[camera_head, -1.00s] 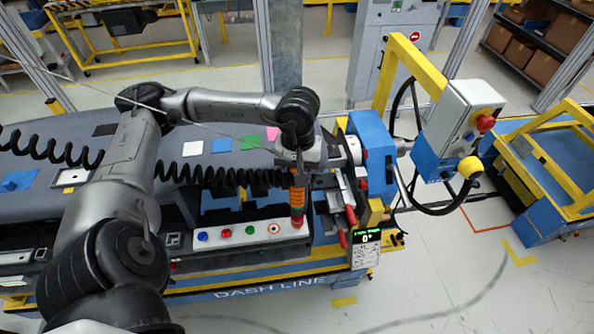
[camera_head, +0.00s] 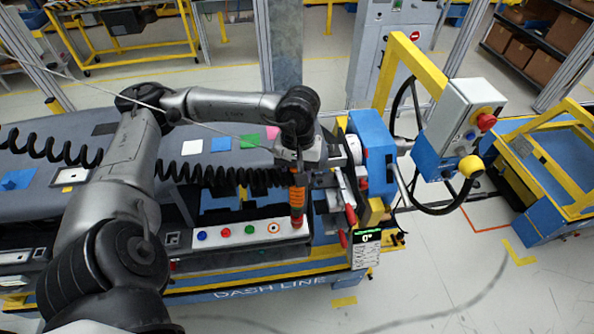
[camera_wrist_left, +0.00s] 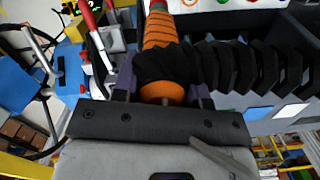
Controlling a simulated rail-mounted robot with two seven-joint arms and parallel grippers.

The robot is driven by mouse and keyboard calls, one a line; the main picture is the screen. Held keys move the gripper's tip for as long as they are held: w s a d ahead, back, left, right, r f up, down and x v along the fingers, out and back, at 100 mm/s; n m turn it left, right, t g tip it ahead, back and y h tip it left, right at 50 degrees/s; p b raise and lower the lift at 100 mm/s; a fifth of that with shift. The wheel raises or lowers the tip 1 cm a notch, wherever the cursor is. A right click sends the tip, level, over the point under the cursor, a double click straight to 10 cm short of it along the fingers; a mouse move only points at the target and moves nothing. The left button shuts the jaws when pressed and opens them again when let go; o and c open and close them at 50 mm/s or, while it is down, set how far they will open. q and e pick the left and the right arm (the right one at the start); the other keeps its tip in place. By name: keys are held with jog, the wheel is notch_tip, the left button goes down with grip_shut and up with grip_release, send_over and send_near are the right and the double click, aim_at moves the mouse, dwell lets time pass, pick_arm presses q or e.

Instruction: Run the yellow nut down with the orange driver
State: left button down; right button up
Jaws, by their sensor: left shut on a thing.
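The orange driver (camera_head: 297,198) stands roughly upright in the head view, its red lower end down at the right end of the white button strip. My left gripper (camera_head: 297,170) is shut around its upper part. In the left wrist view, the purple fingers of my left gripper (camera_wrist_left: 162,92) sit on both sides of the orange driver (camera_wrist_left: 160,30), and a black coiled cable crosses over it. I cannot make out the yellow nut; the driver and gripper may hide it. Whether the driver tip touches anything is unclear. My right gripper is not in view.
The white strip (camera_head: 262,232) carries blue, red and green buttons and an orange ring. Red-handled clamps (camera_head: 343,238) and a blue fixture (camera_head: 372,150) stand close right of the driver. A small display (camera_head: 366,238) reads what looks like 0°. The coiled cable (camera_head: 215,175) runs left.

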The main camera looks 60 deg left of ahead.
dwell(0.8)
pick_arm(q)
jog(key=shift+f+b, duration=0.1)
jog(key=shift+b, duration=0.4)
dwell(0.4)
jog(key=shift+f+b, duration=0.1)
jog(key=shift+b, duration=0.25)
dwell(0.4)
jog(key=shift+f+b, duration=0.1)
jog(key=shift+b, duration=0.2)
dwell(0.5)
dwell(0.7)
